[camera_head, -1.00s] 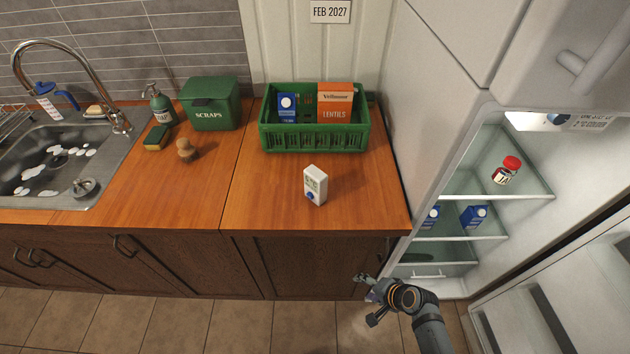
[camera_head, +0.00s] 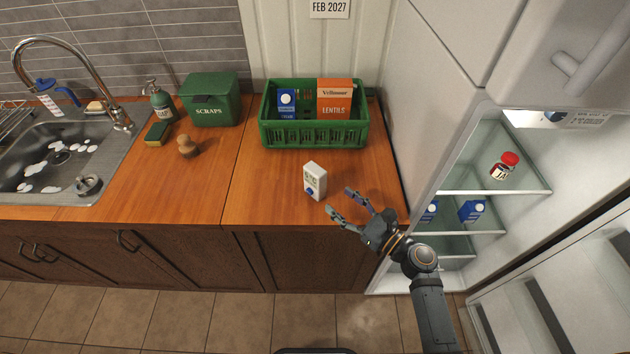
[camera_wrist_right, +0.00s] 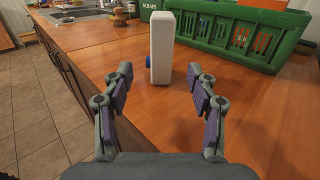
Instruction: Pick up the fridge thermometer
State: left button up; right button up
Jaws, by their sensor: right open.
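The fridge thermometer, a small white box with a display and a blue button (camera_head: 315,180), stands upright on the wooden counter near its front edge. It also shows in the right wrist view (camera_wrist_right: 162,47), side-on, just beyond and between the fingertips. My right gripper (camera_head: 340,204) is open and empty, a little to the right and front of the thermometer. In the wrist view its fingers (camera_wrist_right: 160,82) spread to either side with a gap before the white box. My left gripper is not in view.
A green crate (camera_head: 314,133) with a lentils box (camera_head: 334,97) and a blue carton (camera_head: 287,102) stands behind. A green scraps bin (camera_head: 209,101) and a wooden brush (camera_head: 187,147) are left. The open fridge (camera_head: 500,190) is right. Counter around the thermometer is clear.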

aim_at(323, 184)
jog(key=p+x, duration=0.1)
jog(key=x, duration=0.4)
jog(key=shift+w+r, duration=0.1)
jog(key=shift+r, duration=0.05)
jog(key=shift+w+a, duration=0.15)
jog(key=shift+w+a+r+p, duration=0.45)
jog(key=shift+w+a+p, duration=0.35)
jog(key=shift+p, duration=0.25)
jog(key=shift+f+x, duration=0.15)
jog(key=shift+x, duration=0.45)
jog(key=shift+f+x, duration=0.15)
jog(key=shift+x, duration=0.4)
jog(key=shift+w+a+f, duration=0.1)
jog(key=shift+w+a, duration=0.05)
jog(key=shift+w, duration=0.1)
jog(key=shift+s, duration=0.15)
jog(key=c, duration=0.4)
grip_shut()
